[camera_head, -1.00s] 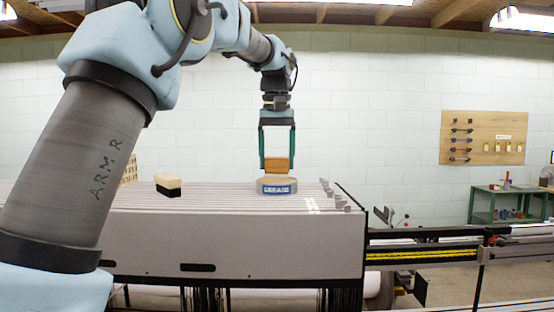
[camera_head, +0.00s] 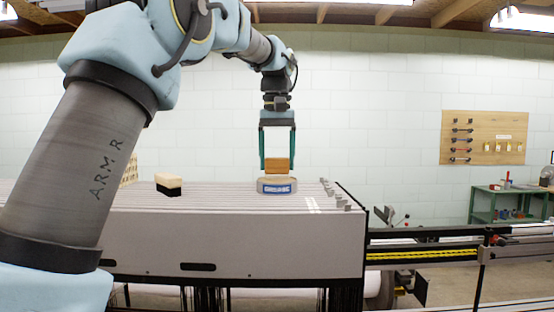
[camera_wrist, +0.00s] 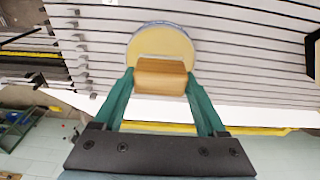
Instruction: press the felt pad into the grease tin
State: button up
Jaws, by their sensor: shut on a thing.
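My gripper (camera_head: 277,166) points straight down and is shut on a wooden block (camera_head: 277,164), the pad's handle. In the wrist view the block (camera_wrist: 160,77) sits between the green fingers. The felt face is on the hidden underside, so I cannot make it out. The grease tin (camera_head: 277,190), round with a blue label, stands on the slatted top directly below the block. The wrist view shows the tin's pale yellow round top (camera_wrist: 160,42), partly covered by the block. I cannot tell whether the pad touches the grease.
A cream-and-black brush-like block (camera_head: 168,186) stands on the slatted top (camera_head: 225,200), left of the tin. Several small grey pegs (camera_head: 340,200) line its right edge. Bare slats lie between the brush and the tin. A green bench (camera_head: 505,205) stands far right.

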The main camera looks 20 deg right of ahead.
jog(key=shift+f, duration=0.45)
dwell(1.6)
jog(key=shift+r, duration=0.1)
notch_tip(320, 180, up, 5)
jog(key=p, duration=0.5)
jog(key=shift+r, duration=1)
